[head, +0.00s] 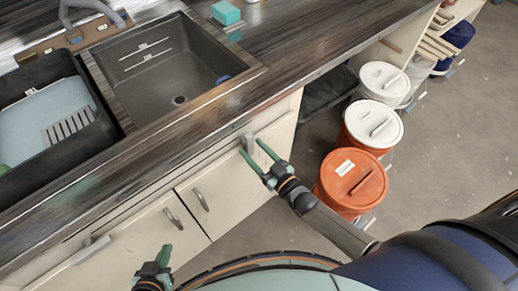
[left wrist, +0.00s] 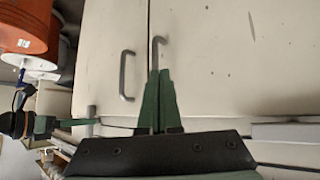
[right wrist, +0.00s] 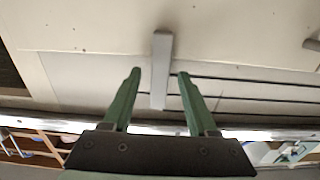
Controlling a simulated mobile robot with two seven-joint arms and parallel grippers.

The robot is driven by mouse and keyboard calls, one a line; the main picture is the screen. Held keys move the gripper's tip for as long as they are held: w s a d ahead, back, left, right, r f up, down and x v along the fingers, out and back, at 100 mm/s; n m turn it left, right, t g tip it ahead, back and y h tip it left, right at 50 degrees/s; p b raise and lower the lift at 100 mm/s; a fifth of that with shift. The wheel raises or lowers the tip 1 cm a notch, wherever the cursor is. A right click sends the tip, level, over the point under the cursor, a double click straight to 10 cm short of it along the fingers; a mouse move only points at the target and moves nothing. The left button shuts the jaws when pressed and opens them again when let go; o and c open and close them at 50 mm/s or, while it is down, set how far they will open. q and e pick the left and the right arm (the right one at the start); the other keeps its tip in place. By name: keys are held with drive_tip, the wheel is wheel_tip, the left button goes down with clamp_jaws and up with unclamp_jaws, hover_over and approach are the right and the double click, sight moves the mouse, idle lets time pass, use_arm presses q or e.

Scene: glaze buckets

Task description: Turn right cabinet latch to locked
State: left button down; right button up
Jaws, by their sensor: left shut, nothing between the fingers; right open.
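The right cabinet latch (head: 249,143) is a short grey bar on the cream cabinet front, just under the worktop edge. My right gripper (head: 257,151) is open at the latch. In the right wrist view the latch (right wrist: 161,62) is a straight bar between the spread fingers (right wrist: 159,73), with gaps visible on both sides. Whether it is in its locked position I cannot tell. My left gripper (head: 162,256) is shut and empty, low in front of the cabinet doors. Its closed fingers show in the left wrist view (left wrist: 160,75).
Two door handles (head: 173,217) (head: 201,199) sit on the cream doors. Another grey latch (head: 93,250) is further left. Orange and white buckets (head: 353,181) stand right of the cabinet. A sink (head: 165,62) is set in the dark worktop above.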

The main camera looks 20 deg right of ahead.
drive_tip(key=v, duration=1.2)
drive_tip(key=shift+s, duration=0.25)
drive_tip(key=s+f+m+g+h+p, duration=0.1)
drive_tip(key=s+f+g+h, duration=0.2)
drive_tip(key=s+g, duration=0.3)
drive_tip(key=shift+a+f+m+g+h+p, duration=0.4)
drive_tip(key=shift+f+g, duration=0.05)
drive_tip(key=shift+g, duration=0.35)
drive_tip(key=shift+s, duration=0.1)
